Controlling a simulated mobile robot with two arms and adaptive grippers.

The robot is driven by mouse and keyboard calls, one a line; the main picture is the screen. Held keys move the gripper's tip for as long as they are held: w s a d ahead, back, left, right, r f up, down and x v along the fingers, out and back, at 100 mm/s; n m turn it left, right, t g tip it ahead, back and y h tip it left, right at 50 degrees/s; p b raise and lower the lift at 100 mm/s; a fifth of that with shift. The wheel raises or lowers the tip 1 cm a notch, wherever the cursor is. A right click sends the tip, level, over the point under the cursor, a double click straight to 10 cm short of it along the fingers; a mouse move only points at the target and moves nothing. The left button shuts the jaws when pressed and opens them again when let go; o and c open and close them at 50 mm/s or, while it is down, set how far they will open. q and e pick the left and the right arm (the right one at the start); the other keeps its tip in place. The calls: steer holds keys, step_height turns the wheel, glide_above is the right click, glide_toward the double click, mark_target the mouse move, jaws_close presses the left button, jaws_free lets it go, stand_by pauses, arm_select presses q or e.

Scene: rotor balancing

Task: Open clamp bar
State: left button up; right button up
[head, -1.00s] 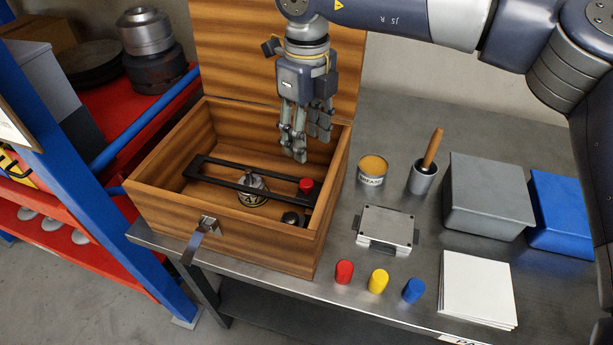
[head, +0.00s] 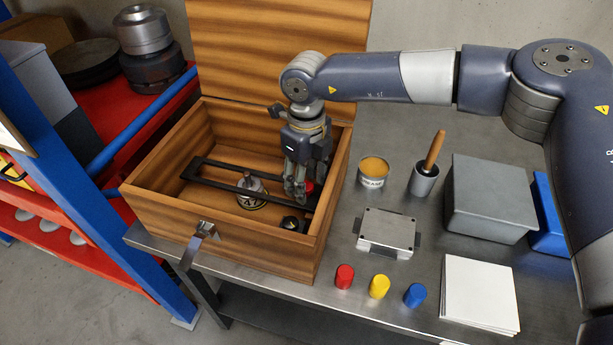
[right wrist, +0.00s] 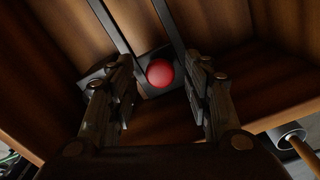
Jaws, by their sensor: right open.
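The clamp bar (head: 222,178) is a black rectangular frame lying across the inside of the open wooden box (head: 250,242). Its red knob (head: 308,187) is at the right end, partly hidden by my gripper in the head view. In the right wrist view the red knob (right wrist: 160,72) sits between the two fingers, a little beyond them. My right gripper (head: 296,196) is open, pointing down into the box over the knob; I see no contact. A metal part with a round label (head: 251,195) stands under the bar. My left gripper is not in view.
The box lid (head: 270,50) stands open at the back. Right of the box are a grease tin (head: 373,172), a cup with a wooden-handled tool (head: 424,180), a grey device (head: 387,233), red, yellow and blue cylinders (head: 379,286), and a grey bin (head: 488,200). The box walls surround my gripper.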

steer(key=shift+f, duration=0.15)
steer(key=shift+c, duration=0.8)
steer(key=c, duration=0.9)
jaws_close()
